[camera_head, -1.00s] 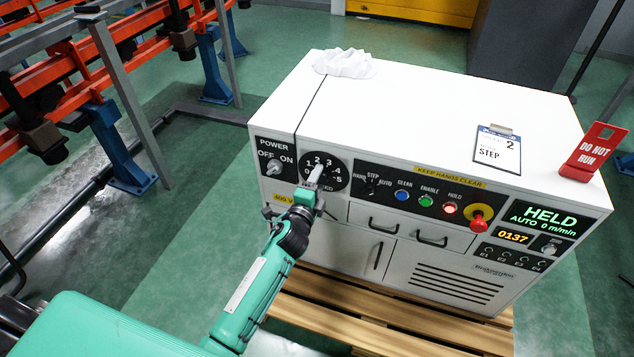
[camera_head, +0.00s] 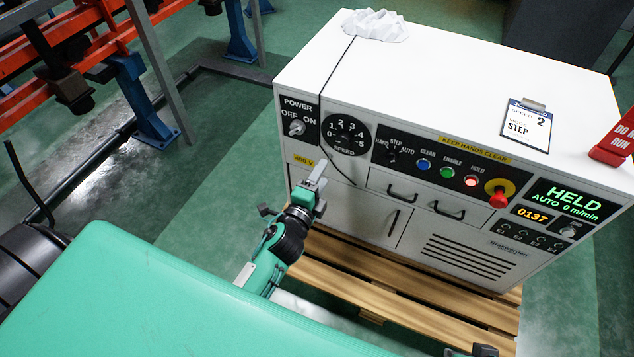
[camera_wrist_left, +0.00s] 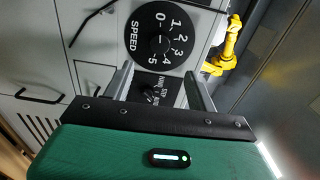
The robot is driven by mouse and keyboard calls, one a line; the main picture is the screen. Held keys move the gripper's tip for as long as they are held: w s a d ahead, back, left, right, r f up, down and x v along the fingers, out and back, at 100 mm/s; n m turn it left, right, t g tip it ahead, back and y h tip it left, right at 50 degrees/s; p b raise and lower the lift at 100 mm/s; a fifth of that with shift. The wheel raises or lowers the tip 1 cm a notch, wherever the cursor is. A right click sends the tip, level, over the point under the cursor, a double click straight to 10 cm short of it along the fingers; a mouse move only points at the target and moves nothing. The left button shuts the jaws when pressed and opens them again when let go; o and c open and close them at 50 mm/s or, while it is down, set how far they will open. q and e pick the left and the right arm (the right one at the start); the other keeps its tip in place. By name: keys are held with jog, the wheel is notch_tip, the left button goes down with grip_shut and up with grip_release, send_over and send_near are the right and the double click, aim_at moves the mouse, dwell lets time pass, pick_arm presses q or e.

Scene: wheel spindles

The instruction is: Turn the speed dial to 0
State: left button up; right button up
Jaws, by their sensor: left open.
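The speed dial (camera_head: 346,135) is a round black disc with white numbers 0 to 5 on the front of the white cabinet, right of the power switch. It also shows in the left wrist view (camera_wrist_left: 158,35), turned on its side. I cannot clearly tell which number its knob points to. My left gripper (camera_head: 317,176) is open and empty, below and slightly left of the dial in the head view, apart from it. In the left wrist view its two fingers (camera_wrist_left: 160,84) stand wide apart, with the dial beyond them. A dark part at the bottom edge may be my right gripper (camera_head: 484,350).
The power switch (camera_head: 296,128), mode selector (camera_head: 393,155), coloured buttons and red emergency stop (camera_head: 499,197) share the front panel. The display (camera_head: 564,200) reads HELD. Drawer handles (camera_head: 402,196) stick out below.

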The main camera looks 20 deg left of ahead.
pick_arm(q)
jog(key=shift+s, duration=0.85)
jog(key=shift+a, duration=0.1)
